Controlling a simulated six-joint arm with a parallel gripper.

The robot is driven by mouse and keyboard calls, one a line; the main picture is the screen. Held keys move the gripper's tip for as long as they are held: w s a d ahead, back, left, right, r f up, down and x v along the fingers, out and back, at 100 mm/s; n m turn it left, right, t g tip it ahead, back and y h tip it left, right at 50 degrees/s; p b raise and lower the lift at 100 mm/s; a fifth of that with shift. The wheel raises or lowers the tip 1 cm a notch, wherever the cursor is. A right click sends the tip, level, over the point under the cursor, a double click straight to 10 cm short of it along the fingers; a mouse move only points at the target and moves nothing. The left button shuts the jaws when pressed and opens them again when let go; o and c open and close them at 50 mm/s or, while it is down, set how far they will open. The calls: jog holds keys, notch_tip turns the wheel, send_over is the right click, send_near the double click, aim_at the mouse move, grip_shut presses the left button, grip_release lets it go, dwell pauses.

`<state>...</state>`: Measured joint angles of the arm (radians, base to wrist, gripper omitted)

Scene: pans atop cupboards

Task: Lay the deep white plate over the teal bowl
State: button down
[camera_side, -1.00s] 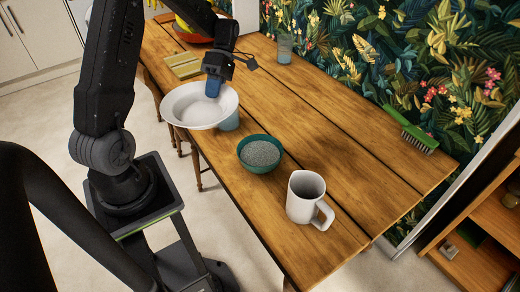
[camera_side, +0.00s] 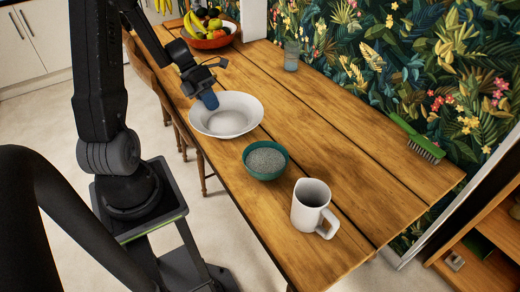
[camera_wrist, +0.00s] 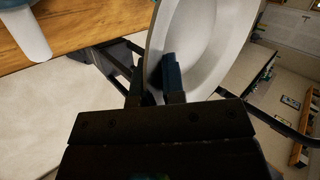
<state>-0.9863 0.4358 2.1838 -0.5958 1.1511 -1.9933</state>
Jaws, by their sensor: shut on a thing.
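The deep white plate (camera_side: 228,117) is in my gripper (camera_side: 208,101), which is shut on its rim at the left side. In the side view the plate is face up, a little up and left of the bowl, and it looks held above the table. The wrist view also shows the plate (camera_wrist: 205,50) between the two fingers of my gripper (camera_wrist: 160,75). The teal bowl (camera_side: 279,169) stands upright on the table, filled with something grey and grainy. The plate is apart from the bowl.
A white mug (camera_side: 308,211) stands close to the right of the bowl. A green brush (camera_side: 417,138) lies at the table's right edge. A glass (camera_side: 291,57) and a fruit bowl (camera_side: 213,38) are at the back. The wooden table (camera_side: 340,150) is clear between the bowl and brush.

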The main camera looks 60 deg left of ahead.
jog(key=shift+w+d+f, duration=1.25)
jog(key=shift+w+f, duration=0.05)
jog(key=shift+f, duration=0.45)
jog(key=shift+w+d+f, duration=1.3)
jog(key=shift+w+f, duration=0.05)
jog(key=shift+f, duration=0.45)
jog(key=shift+w+d+f, duration=1.25)
jog(key=shift+w+f, duration=0.05)
jog(key=shift+f, duration=0.45)
jog(key=shift+f, duration=0.1)
jog(key=shift+f, duration=0.1)
jog(key=c, duration=1.2)
grip_release()
jog(key=shift+f, duration=0.1)
